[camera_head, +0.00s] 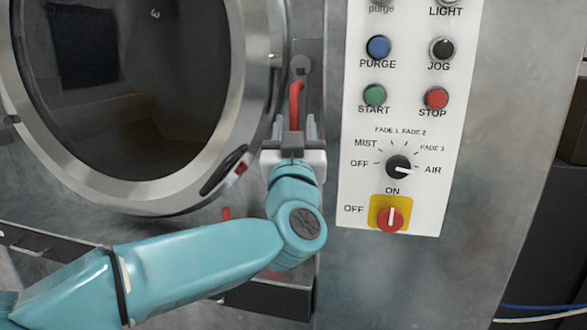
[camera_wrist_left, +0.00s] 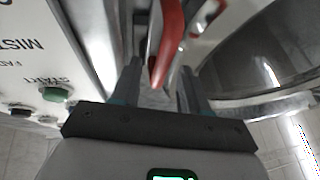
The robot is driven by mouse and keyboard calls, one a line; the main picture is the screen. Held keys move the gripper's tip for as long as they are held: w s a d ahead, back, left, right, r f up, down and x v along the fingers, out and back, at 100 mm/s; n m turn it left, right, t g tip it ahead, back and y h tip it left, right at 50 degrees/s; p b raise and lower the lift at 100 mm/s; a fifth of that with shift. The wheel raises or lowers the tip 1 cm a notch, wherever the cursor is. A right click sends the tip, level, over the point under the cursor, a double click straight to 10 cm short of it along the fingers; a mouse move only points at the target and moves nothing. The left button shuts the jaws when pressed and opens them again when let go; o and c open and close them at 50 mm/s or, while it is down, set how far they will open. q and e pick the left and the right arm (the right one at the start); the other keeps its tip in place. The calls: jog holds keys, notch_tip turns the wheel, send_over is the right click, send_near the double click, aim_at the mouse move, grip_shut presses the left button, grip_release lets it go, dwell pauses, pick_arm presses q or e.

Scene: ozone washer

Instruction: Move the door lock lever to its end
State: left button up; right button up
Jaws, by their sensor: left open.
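The door lock lever is a red curved handle (camera_head: 296,97) that stands roughly upright beside the round door, below a grey pivot (camera_head: 301,65). My left gripper (camera_head: 295,122) is at the lever's lower end, with its fingers pointing up. In the left wrist view the red lever (camera_wrist_left: 168,38) reaches down between the two fingers of the open gripper (camera_wrist_left: 160,72). A gap shows beside the lever there; contact with a finger cannot be told. My right gripper is not in view.
The round door (camera_head: 240,75) with dark glass is left of the lever. A white control panel (camera_head: 352,120) with buttons and knobs is close on the right. A dark oval part with red (camera_head: 225,170) sits on the door's lower rim, near my left gripper.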

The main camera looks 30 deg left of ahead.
pick_arm(q)
jog(key=b+v, duration=0.1)
jog(key=v, duration=1.2)
jog(key=shift+f, duration=0.1)
